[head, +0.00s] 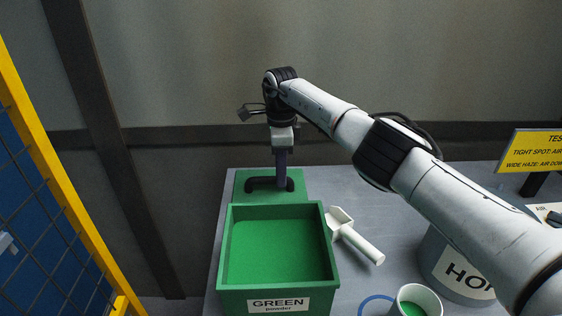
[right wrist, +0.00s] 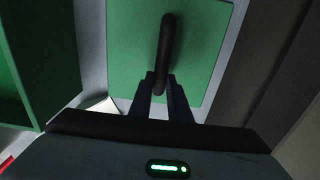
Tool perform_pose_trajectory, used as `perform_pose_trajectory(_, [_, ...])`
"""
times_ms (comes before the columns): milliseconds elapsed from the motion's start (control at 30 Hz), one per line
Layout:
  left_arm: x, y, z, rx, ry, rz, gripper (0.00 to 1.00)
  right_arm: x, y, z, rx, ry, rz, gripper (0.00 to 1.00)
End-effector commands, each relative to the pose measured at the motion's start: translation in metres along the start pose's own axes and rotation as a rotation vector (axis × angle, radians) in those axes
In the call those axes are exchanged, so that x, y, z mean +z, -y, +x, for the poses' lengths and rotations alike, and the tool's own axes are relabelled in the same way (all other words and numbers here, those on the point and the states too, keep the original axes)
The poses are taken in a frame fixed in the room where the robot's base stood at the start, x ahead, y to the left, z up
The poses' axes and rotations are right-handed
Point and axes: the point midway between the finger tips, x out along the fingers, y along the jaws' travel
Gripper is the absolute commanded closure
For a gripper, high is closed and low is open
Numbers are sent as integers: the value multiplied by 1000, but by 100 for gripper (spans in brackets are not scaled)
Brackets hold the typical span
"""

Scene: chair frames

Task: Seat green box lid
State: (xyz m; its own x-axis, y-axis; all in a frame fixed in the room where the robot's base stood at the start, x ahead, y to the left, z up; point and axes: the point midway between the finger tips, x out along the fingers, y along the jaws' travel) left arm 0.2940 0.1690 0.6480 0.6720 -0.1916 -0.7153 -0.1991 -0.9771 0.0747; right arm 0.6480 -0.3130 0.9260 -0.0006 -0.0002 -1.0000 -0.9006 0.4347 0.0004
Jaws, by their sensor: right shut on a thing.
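The green box (head: 277,252), labelled "GREEN powder", stands open on the table, and its inside shows plain green. The flat green lid (head: 246,182) lies just behind the box, apart from its opening; it also fills the middle of the right wrist view (right wrist: 210,40). The lid has a dark bar handle (head: 262,184), seen from above in the right wrist view (right wrist: 166,45). My right gripper (head: 283,187) points down and is shut on the handle near its right part in the head view. I cannot tell whether the lid touches the table. My left gripper is out of view.
A white scoop (head: 357,241) lies close to the box's right side. A cup with green content (head: 415,302) and a grey labelled hopper (head: 455,265) stand at front right. A yellow sign (head: 540,150) is at far right. A yellow-framed mesh fence (head: 50,170) stands left.

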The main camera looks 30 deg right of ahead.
Motion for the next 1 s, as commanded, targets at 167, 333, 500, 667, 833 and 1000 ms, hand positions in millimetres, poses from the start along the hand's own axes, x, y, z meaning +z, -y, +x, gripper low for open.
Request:
perform_pose_trajectory(167, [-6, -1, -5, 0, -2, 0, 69, 0, 0, -10, -1, 1, 0, 100])
perform_pose_trajectory(333, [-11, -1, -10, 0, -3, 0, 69, 0, 0, -19, -1, 1, 0, 100])
perform_pose_trajectory(500, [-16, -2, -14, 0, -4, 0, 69, 0, 0, -27, -1, 1, 1, 100])
perform_pose_trajectory(667, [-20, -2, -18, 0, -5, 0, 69, 0, 0, -35, -2, 1, 1, 100])
perform_pose_trajectory(833, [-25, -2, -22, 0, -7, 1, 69, 0, 0, -44, -2, 0, 1, 100])
perform_pose_trajectory(1000, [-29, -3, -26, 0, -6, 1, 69, 0, 0, -52, -1, 1, 1, 100])
